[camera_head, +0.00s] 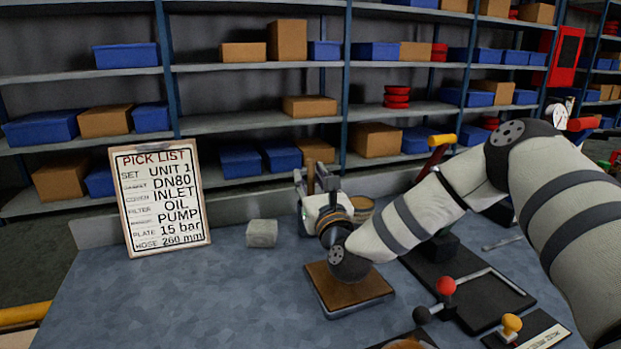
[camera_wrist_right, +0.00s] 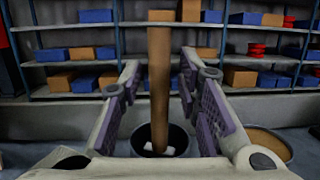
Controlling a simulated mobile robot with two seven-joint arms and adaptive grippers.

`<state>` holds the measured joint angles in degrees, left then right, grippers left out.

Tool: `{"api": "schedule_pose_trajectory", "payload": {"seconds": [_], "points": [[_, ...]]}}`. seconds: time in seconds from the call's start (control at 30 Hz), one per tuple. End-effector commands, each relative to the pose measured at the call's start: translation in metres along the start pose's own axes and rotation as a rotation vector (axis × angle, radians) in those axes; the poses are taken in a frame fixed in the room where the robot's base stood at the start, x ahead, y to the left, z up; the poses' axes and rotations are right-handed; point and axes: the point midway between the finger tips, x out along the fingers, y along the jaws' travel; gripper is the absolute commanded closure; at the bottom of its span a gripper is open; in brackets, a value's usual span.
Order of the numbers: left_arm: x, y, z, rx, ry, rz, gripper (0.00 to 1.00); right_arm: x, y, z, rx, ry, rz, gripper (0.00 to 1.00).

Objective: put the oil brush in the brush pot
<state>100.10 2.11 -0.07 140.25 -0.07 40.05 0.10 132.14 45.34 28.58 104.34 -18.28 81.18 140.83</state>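The oil brush shows in the right wrist view as a brown wooden handle (camera_wrist_right: 159,85) standing nearly upright. Its lower end is inside a round dark pot (camera_wrist_right: 180,140), which looks like the brush pot; something pale shows at the bottom of it. My right gripper (camera_head: 318,186) is at the back of the bench. Its two fingers stand apart on either side of the handle, with a visible gap on each side. In the head view the handle (camera_head: 311,177) rises beside the fingers, and my gripper and wrist hide the pot. My left gripper is not in view.
A pick-list board (camera_head: 160,198) and a grey block (camera_head: 262,233) stand to the left. A tan round container (camera_head: 361,204) is just right of my gripper. A brown-topped plate (camera_head: 345,292) lies below my wrist. A red-knobbed lever (camera_head: 446,286) stands front right.

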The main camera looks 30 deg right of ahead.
Motion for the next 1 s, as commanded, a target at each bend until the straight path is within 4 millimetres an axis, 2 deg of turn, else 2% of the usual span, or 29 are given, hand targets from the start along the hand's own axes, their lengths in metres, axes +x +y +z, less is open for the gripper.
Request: {"api": "schedule_pose_trajectory", "payload": {"seconds": [0.2, 0.3, 0.47, 0.7, 0.83, 1.0], "points": [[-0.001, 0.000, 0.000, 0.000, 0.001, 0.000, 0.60, 0.000, 0.000, 0.001, 0.000, -0.001, 0.000, 0.68], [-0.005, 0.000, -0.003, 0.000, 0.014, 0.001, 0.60, 0.001, 0.000, 0.010, 0.001, -0.005, 0.001, 0.68], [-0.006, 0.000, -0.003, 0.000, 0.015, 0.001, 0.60, -0.031, 0.000, 0.005, 0.003, 0.002, 0.001, 0.68], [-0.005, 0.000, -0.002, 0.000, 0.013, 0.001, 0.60, -0.091, 0.000, 0.004, 0.001, 0.004, 0.000, 0.68], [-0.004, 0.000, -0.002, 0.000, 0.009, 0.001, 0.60, -0.111, 0.000, 0.003, -0.001, 0.004, 0.001, 0.68], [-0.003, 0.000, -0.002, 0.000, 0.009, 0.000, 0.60, -0.119, 0.000, 0.004, 0.000, 0.000, 0.001, 0.68]]}}
